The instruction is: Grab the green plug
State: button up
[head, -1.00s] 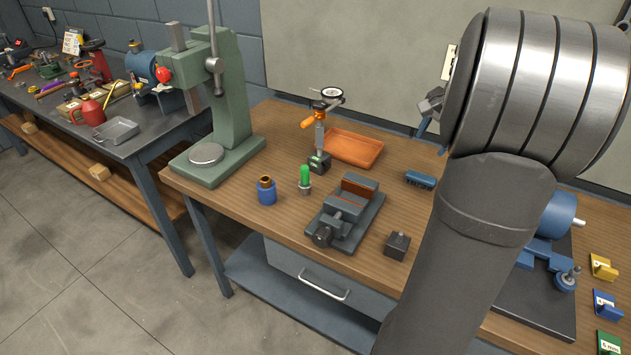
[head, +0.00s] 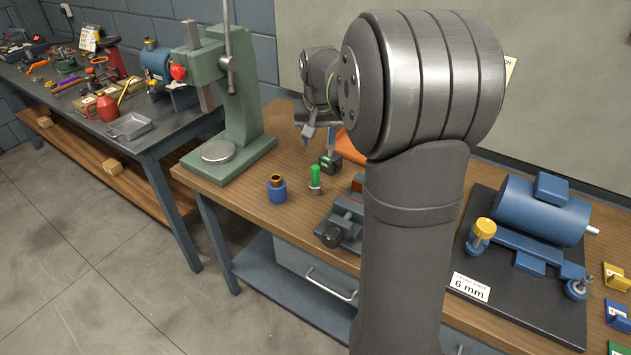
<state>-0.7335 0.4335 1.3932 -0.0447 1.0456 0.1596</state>
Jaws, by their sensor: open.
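The green plug (head: 315,176) stands upright on the wooden workbench, with a grey metal lower part under its green top. My gripper (head: 308,137) shows small behind and above the plug, its fingers pointing down toward the bench. It is open and apart from the plug. My own arm covers the right middle of the bench.
A blue cylinder with a copper-coloured top (head: 277,189) stands left of the plug. A grey vise (head: 341,224) is at its right, partly hidden by my arm. A green press (head: 238,120) stands at left. An orange tray (head: 350,149) is mostly hidden behind. A blue motor (head: 541,210) sits at right.

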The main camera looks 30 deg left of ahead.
aim_at(316, 174)
jog(key=x, duration=1)
jog(key=shift+f, duration=0.4)
jog(key=shift+s+a+x, duration=0.1)
jog(key=shift+a+x, duration=0.05)
jog(key=shift+x, duration=1.2)
jog(key=shift+s+a+x, duration=0.1)
jog(key=shift+x, duration=1.25)
grip_shut()
